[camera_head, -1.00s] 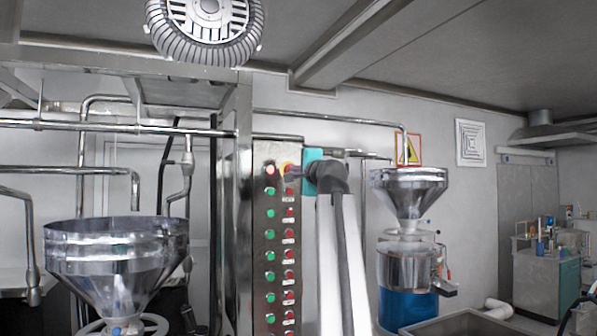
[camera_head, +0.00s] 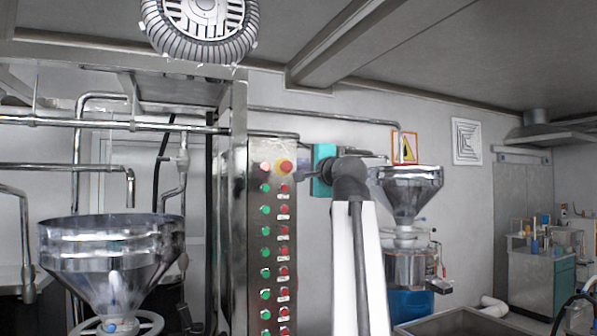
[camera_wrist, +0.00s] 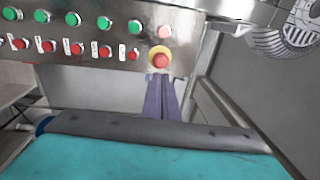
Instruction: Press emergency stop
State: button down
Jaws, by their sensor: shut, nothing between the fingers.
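The emergency stop is a round red button on a yellow ring (camera_head: 286,167), at the top right of the steel control panel (camera_head: 275,228). It also shows in the wrist view (camera_wrist: 160,59), just beyond my fingertips. My gripper (camera_head: 305,167) is right of the button in the head view, pointing left at its height. In the wrist view my gripper (camera_wrist: 160,77) is shut, with nothing held, and its tips overlap the button's lower edge. I cannot tell whether they touch it. The button's face is visible in both views.
Rows of green buttons (camera_head: 265,209) and red buttons (camera_head: 284,210) run down the panel below the emergency stop. A pale red lamp (camera_head: 265,167) sits beside it. Steel hoppers stand at left (camera_head: 112,250) and right (camera_head: 408,190).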

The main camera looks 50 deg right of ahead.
jog(key=shift+p+v, duration=1.2)
jog(key=shift+v, duration=0.65)
jog(key=shift+w, duration=0.1)
